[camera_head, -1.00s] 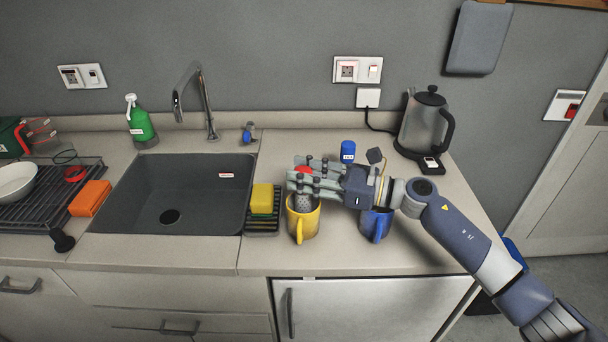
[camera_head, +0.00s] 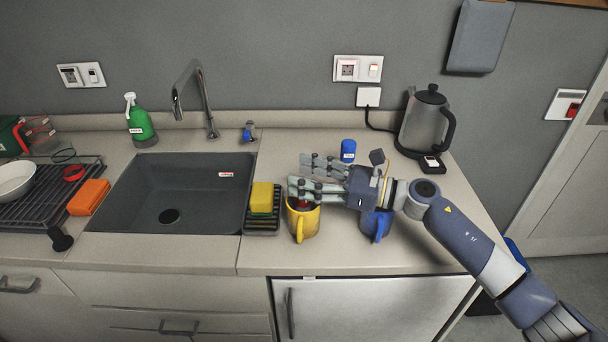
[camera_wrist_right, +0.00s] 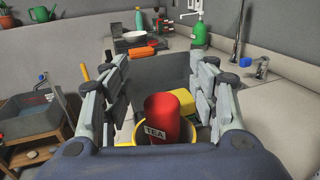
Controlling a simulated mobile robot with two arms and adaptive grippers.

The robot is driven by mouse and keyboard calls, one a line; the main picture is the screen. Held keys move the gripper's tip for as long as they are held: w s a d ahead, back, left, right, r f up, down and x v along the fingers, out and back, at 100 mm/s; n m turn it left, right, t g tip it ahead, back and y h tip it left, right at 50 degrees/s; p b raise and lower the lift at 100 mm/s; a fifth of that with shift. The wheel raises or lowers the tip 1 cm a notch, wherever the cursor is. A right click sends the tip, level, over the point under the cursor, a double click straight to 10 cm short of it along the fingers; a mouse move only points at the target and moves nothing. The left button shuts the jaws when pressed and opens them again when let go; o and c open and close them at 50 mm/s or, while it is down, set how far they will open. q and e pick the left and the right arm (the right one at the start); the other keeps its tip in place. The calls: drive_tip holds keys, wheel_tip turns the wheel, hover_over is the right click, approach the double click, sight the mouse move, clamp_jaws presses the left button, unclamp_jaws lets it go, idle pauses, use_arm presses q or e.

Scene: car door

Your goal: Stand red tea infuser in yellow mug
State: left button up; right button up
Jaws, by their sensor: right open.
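The yellow mug (camera_head: 303,222) stands on the counter right of the sink; its rim also shows in the right wrist view (camera_wrist_right: 124,131). The red tea infuser (camera_wrist_right: 161,117), with a TEA label, stands inside the mug; only a little red shows in the head view (camera_head: 299,203). My right gripper (camera_head: 303,176) is open above the mug. In the right wrist view its fingers (camera_wrist_right: 163,95) are spread on both sides of the infuser, with gaps. My left gripper is not in view.
A blue mug (camera_head: 375,224) stands partly behind my right gripper. A yellow sponge (camera_head: 262,198) sits on a dark rack left of the yellow mug. A blue jar (camera_head: 348,150) and kettle (camera_head: 425,122) stand behind. The sink (camera_head: 165,190) is empty.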

drive_tip(key=v, duration=1.1)
drive_tip(key=shift+d, duration=0.25)
idle(0.3)
